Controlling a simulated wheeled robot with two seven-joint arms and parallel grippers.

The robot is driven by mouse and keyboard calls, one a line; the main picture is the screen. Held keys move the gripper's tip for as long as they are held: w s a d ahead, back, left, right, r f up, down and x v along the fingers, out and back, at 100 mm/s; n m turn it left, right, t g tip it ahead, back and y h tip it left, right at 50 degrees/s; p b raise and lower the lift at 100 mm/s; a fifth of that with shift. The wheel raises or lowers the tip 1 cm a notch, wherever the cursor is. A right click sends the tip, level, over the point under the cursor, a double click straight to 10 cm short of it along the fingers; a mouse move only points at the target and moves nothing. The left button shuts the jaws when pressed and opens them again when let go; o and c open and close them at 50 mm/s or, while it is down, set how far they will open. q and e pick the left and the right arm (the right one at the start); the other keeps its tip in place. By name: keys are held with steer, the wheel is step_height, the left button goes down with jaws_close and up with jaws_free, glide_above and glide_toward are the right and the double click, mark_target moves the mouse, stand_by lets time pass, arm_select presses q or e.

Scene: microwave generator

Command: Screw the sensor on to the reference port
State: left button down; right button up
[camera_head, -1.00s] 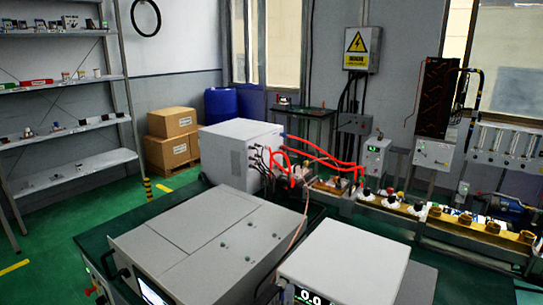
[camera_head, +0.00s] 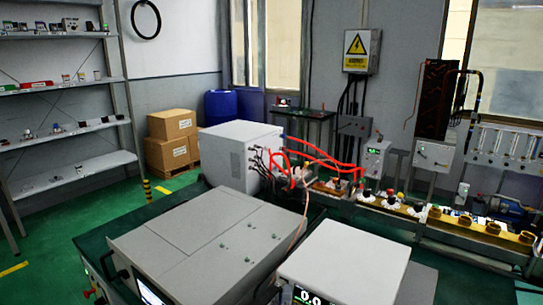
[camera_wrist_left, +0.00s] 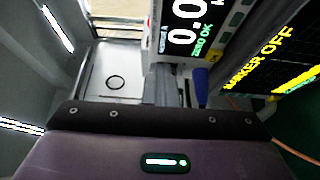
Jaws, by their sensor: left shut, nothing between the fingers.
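My left gripper shows in the left wrist view (camera_wrist_left: 183,90), its narrow grey fingers shut and empty above the dark purple palm. They point towards a white meter with a lit display (camera_wrist_left: 185,28) that reads zero and "ZERO OK". A small blue piece (camera_wrist_left: 201,88) shows just right of the fingers; I cannot tell what it is. The same white meter (camera_head: 345,262) stands at the front of the head view, its display cut off below. The sensor and the reference port cannot be made out in either view. My right gripper is not in view.
A large grey instrument case (camera_head: 205,245) stands left of the meter. A white box (camera_head: 238,150) with red cables is behind it. A yellow-based waveguide bench (camera_head: 450,222) runs to the right. A second screen (camera_wrist_left: 270,50) reads "MARKER OFF" in the wrist view.

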arm_select(q)
steer(key=shift+a+f+b, duration=0.1)
steer(key=shift+f+b, duration=0.55)
steer(key=shift+f, duration=0.25)
steer(key=shift+r, duration=0.1)
steer(key=shift+s+d, duration=0.1)
steer(key=shift+d, duration=0.1)
steer(key=s+a+p, duration=0.1)
steer(key=s+a, duration=0.2)
steer(key=s, duration=0.2)
steer(key=shift+a+p, duration=0.15)
steer(key=shift+p, duration=0.2)
steer(key=shift+s, duration=0.1)
